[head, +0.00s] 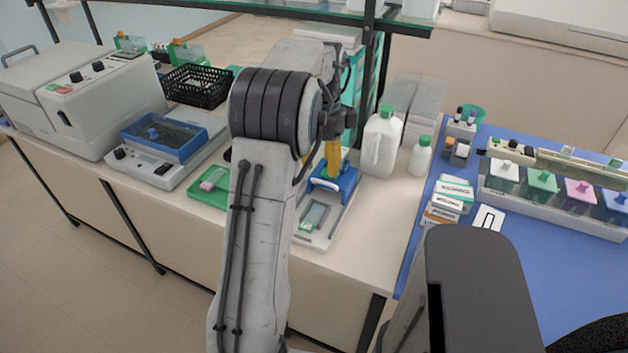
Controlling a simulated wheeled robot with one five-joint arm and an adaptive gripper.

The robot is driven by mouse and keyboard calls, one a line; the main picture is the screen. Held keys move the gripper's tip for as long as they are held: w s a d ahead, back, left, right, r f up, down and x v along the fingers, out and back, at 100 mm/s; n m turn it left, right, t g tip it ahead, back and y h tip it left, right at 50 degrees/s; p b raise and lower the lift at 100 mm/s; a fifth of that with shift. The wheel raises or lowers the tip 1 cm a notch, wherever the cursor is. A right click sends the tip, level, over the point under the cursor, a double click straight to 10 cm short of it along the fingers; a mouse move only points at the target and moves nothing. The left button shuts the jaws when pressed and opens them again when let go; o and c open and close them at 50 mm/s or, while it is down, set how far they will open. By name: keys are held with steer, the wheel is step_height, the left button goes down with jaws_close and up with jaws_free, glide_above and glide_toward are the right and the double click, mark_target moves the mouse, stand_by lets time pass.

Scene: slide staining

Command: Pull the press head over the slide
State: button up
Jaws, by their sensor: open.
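The press has a white base (332,226) and a blue press head (346,183) at its far end. The slide (314,216) lies in a framed spot at the near end of the base, with the press head behind it and not over it. My gripper (334,160) is above the press head, pointing down. It is open, with a yellow part upright directly beneath its dark body. I cannot tell whether that yellow part is a finger or a handle, or whether it touches the press. My arm hides part of the press's left side.
A white jug (381,143) and small bottle (420,156) stand close right of the press. Boxes and staining jars sit on a blue mat (500,250) farther right.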

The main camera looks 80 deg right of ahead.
mark_target(322, 183)
steer(key=shift+f, duration=2.85)
steer(key=shift+o, duration=0.3)
jaws_close()
steer(key=shift+a+f, duration=0.1)
